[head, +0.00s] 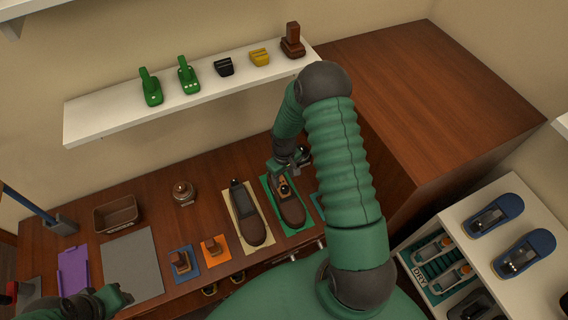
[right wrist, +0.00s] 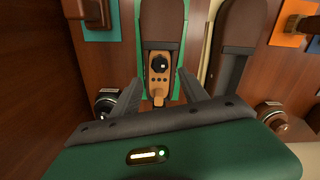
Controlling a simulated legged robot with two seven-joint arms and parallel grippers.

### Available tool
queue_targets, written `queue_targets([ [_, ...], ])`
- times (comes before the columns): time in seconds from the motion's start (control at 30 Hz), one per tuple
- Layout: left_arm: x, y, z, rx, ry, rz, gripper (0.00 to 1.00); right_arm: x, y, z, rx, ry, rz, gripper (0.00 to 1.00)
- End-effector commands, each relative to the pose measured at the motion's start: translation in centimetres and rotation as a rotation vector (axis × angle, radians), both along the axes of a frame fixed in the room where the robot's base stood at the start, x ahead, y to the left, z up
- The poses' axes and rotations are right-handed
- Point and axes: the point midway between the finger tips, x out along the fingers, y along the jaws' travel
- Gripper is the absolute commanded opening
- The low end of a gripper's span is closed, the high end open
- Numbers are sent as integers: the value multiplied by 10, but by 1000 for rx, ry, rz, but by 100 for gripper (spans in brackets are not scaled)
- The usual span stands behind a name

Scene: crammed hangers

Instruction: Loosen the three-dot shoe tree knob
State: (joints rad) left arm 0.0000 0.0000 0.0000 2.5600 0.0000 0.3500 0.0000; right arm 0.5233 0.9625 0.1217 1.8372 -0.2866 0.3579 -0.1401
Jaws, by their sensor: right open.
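A brown shoe (head: 288,212) lies on a green mat (head: 267,190); it also shows in the right wrist view (right wrist: 161,22). Its tan shoe tree (right wrist: 168,88) carries three dark dots in a row and a round black knob (right wrist: 159,64) with a white mark; the knob shows small in the head view (head: 284,189). My right gripper (right wrist: 157,80) is open over the shoe's heel end, with one finger on each side of the shoe tree and the knob just beyond the fingertips. Contact cannot be told. My left gripper (head: 122,297) is at the lower left, its jaws unclear.
A second brown shoe (head: 250,222) lies close by on a cream mat (head: 233,204). A round knobbed jar (head: 184,193), a brown bin (head: 116,213) and a grey mat (head: 130,265) are further left. A white shelf (head: 110,118) hangs behind. A white rack (head: 500,180) with blue shoes stands right.

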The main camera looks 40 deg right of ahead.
Motion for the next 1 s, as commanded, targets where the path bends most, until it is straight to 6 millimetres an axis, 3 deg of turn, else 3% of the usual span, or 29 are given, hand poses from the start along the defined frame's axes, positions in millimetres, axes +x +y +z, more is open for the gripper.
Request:
queue_targets([
  [0.03,0,0,4,0,0,0,36,1,-1,18,-2,-4,-1,52],
  [0.2,0,0,10,0,0,0,36,1,-2,66,-2,-3,-1,52],
  [0.4,0,0,13,0,0,0,36,0,-1,98,0,1,-1,52],
  [0.9,0,0,13,0,0,0,36,0,-1,102,0,2,-1,52],
  [1.0,0,0,16,0,0,0,36,1,7,113,-6,-7,7,52],
])
